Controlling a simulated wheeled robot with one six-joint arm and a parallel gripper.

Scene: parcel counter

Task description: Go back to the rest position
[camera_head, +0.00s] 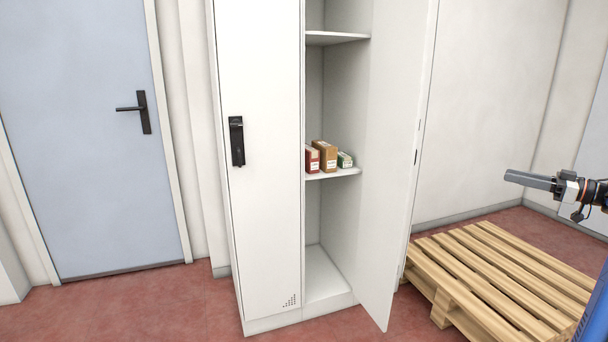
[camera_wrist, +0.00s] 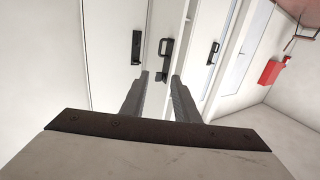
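My gripper (camera_head: 530,180) is at the right of the head view, held up in the air over the pallet, clear of the cabinet. In the wrist view its two fingers (camera_wrist: 159,78) stand apart with a gap between them and nothing held. A white locker (camera_head: 262,215) stands in the middle of the head view. Its left door is shut and its right door (camera_head: 398,150) stands open.
A wooden pallet (camera_head: 500,275) lies on the red floor beside the open locker door. A blue-grey door (camera_head: 90,130) with a black handle is at the left. The wrist view shows black handles (camera_wrist: 163,47) and a red box (camera_wrist: 270,72) on the wall.

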